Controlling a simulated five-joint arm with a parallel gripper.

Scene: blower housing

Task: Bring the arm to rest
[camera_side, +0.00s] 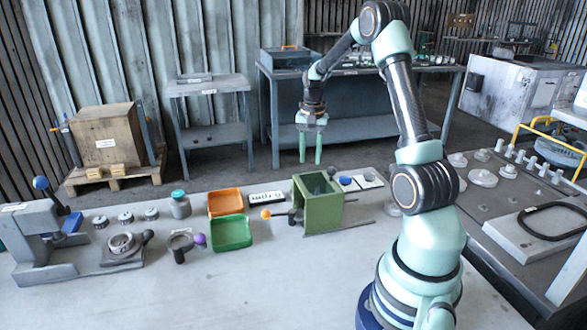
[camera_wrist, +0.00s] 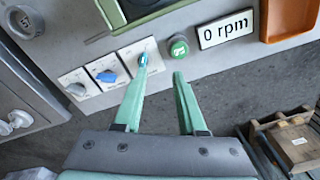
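My gripper (camera_side: 310,160) hangs fingers down above the far edge of the workbench in the side view, with no object between its fingers. In the wrist view my gripper (camera_wrist: 161,75) has two green fingers standing apart. The green blower housing (camera_side: 322,212) stands on the bench to the near side of the gripper. Part of a green body (camera_wrist: 150,17) also shows at the top of the wrist view. A display (camera_wrist: 226,29) reads 0 rpm, beside a green button (camera_wrist: 178,46). A blue switch (camera_wrist: 107,76) is on a panel left of the fingers.
Orange tray (camera_side: 225,202) and green tray (camera_side: 232,234) lie left of the housing. A press-like fixture (camera_side: 42,245) stands at the far left. A wooden crate (camera_side: 105,137) and a back table (camera_side: 350,130) stand beyond the bench. The bench's front is clear.

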